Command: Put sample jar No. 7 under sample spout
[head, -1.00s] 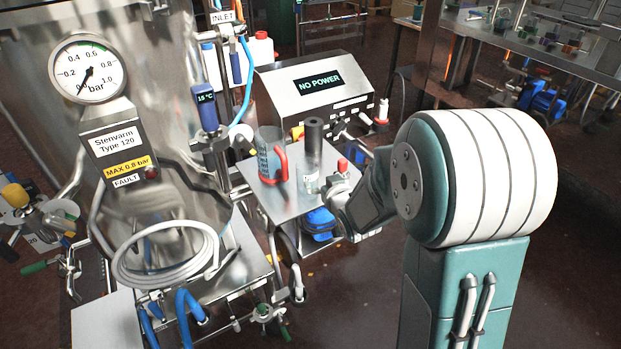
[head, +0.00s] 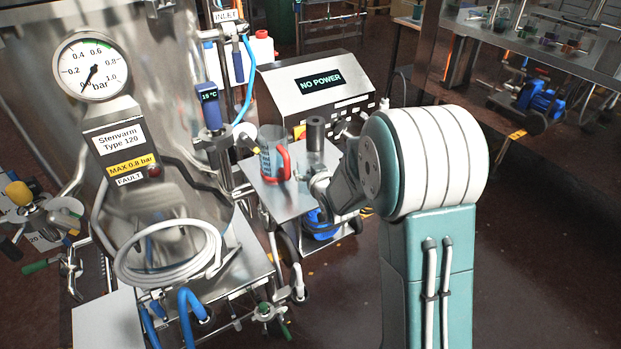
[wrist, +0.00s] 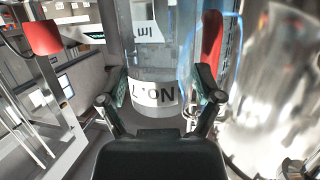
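My gripper (head: 318,180) is at the jar's near side, low down. In the wrist view my gripper's fingers (wrist: 162,88) are spread, one on each side of the jar around label height; firm contact does not show. I cannot clearly identify the sample spout among the fittings on the steel tank (head: 150,60).
A measuring jug with a red handle (head: 273,155) stands just left of the jar. A grey "NO POWER" box (head: 315,88) is behind the table (head: 272,192). A blue thermometer (head: 210,108) and a coiled white hose (head: 165,252) are to the left.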

